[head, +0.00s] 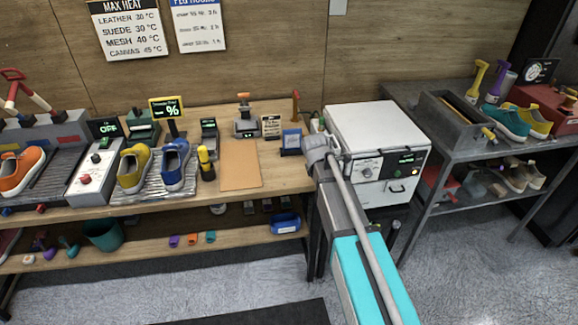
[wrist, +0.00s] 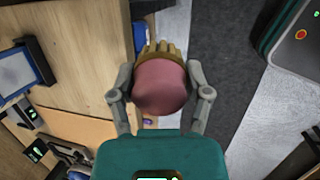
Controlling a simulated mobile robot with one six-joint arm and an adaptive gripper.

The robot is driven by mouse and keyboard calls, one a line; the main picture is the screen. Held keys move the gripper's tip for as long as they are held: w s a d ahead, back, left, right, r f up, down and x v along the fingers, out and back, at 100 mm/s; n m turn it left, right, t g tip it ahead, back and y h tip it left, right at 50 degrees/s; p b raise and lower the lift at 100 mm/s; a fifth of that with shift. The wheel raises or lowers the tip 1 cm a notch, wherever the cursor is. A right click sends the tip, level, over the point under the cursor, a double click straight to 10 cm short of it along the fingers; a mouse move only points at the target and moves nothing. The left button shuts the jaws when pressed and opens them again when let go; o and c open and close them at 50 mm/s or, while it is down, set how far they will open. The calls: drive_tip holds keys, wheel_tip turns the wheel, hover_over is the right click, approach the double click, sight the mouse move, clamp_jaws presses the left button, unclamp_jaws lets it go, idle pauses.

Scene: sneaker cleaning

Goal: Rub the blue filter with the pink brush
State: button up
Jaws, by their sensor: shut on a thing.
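In the wrist view, my gripper (wrist: 160,78) is shut on the pink brush (wrist: 160,88), with a finger on each side of its rounded pink body. Its tan bristles (wrist: 160,50) point away from me. The blue filter (head: 290,141), a small blue-framed panel, stands near the right end of the wooden bench in the head view. It also shows at the left of the wrist view (wrist: 22,72), apart from the brush. In the head view my arm's end is just right of the filter; the fingers and brush are not clear there.
A white oven-like box (head: 375,135) stands close right of my arm. The wooden bench (head: 285,180) holds a tan mat (head: 240,165), a blue sneaker (head: 174,166) and a yellow sneaker (head: 134,168). A lower shelf has a blue bin (head: 285,223). A metal rack stands at the right.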

sight(285, 141)
drive_tip(key=w+f+n+t+b, duration=0.1)
drive_tip(key=w+t+b, duration=0.1)
drive_tip(key=w, duration=0.1)
drive_tip(key=w+a+f+n+t+b, duration=0.1)
drive_tip(key=w+t+b, duration=0.1)
drive_tip(key=w+b, duration=0.1)
drive_tip(key=w+a+f+n+t+b, duration=0.1)
drive_tip(key=w+n+t+b, duration=0.1)
drive_tip(key=w+b, duration=0.1)
drive_tip(key=shift+w+a+f+t+h, duration=0.2)
drive_tip(key=shift+a+f+t+h, duration=0.05)
drive_tip(key=shift+f+t+h, duration=0.15)
drive_tip(key=w+a+n+t+y+b, duration=0.2)
drive_tip(key=a+t+b, duration=0.1)
drive_tip(key=b, duration=0.1)
drive_tip(key=w+a+n+t+y+b, duration=0.2)
drive_tip(key=w+a+t+b, duration=0.1)
drive_tip(key=b, duration=0.1)
drive_tip(key=shift+w+r+n+y+b, duration=0.15)
drive_tip(key=shift+w+n+y+b, duration=0.1)
drive_tip(key=shift+n+y+b, duration=0.15)
drive_tip(key=shift+w+a+n+t+y+b, duration=0.2)
drive_tip(key=shift+a+n+t+y+b, duration=0.5)
drive_tip(key=shift+a+y+b, duration=0.55)
drive_tip(key=shift+a, duration=0.2)
drive_tip(key=shift+a+n+y+b, duration=0.4)
drive_tip(key=shift+a+y+b, duration=0.05)
drive_tip(key=shift+a+b, duration=0.1)
drive_tip(key=shift+w, duration=0.15)
drive_tip(key=shift+x, duration=2.85)
